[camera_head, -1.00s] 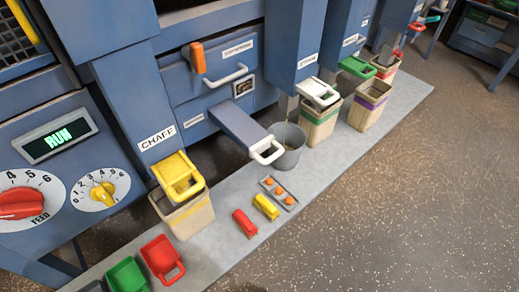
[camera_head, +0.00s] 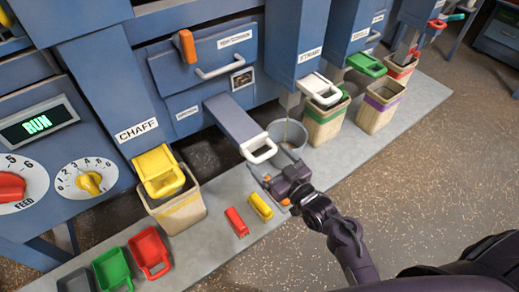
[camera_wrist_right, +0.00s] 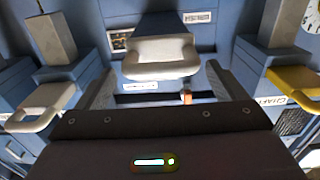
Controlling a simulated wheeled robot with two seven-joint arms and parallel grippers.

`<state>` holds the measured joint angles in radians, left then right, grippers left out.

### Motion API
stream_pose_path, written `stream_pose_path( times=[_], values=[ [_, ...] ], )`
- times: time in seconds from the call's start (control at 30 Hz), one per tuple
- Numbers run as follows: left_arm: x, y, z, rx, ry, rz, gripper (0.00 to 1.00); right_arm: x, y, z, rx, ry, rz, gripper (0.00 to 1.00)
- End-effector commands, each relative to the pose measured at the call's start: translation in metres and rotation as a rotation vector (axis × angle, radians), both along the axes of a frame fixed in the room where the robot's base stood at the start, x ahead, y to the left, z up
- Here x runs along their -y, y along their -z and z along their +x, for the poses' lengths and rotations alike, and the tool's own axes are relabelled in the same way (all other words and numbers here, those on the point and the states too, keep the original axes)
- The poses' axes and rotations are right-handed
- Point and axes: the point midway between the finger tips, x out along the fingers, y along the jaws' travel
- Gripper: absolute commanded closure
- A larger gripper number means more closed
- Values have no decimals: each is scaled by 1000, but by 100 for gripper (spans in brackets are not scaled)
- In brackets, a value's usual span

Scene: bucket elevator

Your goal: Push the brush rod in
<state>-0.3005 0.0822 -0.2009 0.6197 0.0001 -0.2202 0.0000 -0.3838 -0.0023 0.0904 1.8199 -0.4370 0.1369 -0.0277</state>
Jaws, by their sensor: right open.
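A blue bar with a white loop handle (camera_head: 258,150) sticks out of the machine's middle front; I take it to be the brush rod (camera_head: 233,120). My right gripper (camera_head: 270,164) is open, just in front of the handle and pointing at it. In the right wrist view, the white handle (camera_wrist_right: 160,58) lies ahead, between the two spread fingers (camera_wrist_right: 160,85). I cannot tell whether they touch it. My left gripper is not in view.
Red (camera_head: 236,222) and yellow (camera_head: 261,206) blocks lie on the grey platform.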

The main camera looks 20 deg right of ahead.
Motion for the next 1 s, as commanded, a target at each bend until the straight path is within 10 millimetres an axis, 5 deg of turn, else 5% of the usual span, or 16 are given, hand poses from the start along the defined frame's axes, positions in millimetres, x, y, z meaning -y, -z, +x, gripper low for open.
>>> stream_pose_path(
  times=[0.23,0.6,1.0],
  values=[
    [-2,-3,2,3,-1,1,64,-12,0,33,0,1,1,9],
    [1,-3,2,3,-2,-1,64,-15,1,39,-3,1,-1,9],
    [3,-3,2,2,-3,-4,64,-14,1,39,-2,3,-2,57]
  ],
)
